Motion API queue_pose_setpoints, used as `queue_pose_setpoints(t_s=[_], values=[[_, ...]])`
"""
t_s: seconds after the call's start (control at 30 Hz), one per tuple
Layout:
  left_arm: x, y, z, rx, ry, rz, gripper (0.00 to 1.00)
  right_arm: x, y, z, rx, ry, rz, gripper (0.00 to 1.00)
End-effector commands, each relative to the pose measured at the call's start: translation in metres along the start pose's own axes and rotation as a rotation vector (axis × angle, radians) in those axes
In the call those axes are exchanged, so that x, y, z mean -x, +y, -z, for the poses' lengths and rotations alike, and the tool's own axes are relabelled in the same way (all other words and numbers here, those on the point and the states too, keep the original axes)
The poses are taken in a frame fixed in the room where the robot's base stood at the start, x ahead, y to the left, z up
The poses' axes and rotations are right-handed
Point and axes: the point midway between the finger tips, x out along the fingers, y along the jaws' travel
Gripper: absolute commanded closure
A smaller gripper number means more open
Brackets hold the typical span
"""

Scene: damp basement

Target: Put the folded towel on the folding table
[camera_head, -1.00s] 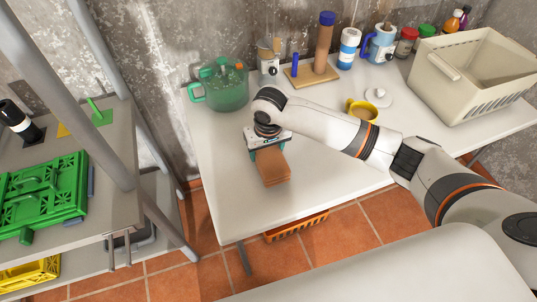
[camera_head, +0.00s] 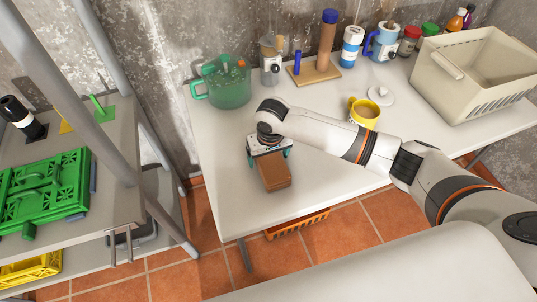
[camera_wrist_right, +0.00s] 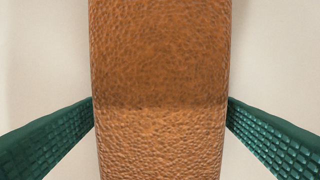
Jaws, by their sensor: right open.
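The folded towel (camera_head: 275,178) is a brown-orange block lying on the white folding table (camera_head: 225,205), near its left front part. Its textured surface fills the middle of the right wrist view (camera_wrist_right: 160,90). My right gripper (camera_head: 270,160) is over the towel's far end, pointing down. Its green fingers (camera_wrist_right: 160,115) stand open on either side of the towel, with a narrow gap or light contact at the edges that I cannot tell apart. My left gripper is not in view.
A green pot (camera_head: 222,83), a yellow mug (camera_head: 363,112), a white lid (camera_head: 380,95) and a beige crate (camera_head: 470,75) stand on the table. A shelf with a green crate (camera_head: 45,190) is at the left. The table's front left is clear.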

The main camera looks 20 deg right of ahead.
Motion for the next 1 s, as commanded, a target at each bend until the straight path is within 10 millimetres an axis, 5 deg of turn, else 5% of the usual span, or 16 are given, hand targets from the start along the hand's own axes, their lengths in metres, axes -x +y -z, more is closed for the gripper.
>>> queue_pose_setpoints(t_s=[0.23,0.7,1.0], values=[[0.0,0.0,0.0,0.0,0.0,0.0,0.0,0.017,0.001,-0.001,0.001,-0.002,-0.002,0.13],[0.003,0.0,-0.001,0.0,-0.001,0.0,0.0,0.108,0.0,-0.001,0.0,-0.002,-0.001,0.13],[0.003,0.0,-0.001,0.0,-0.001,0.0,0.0,0.123,0.0,-0.001,0.0,0.001,0.0,0.13]])
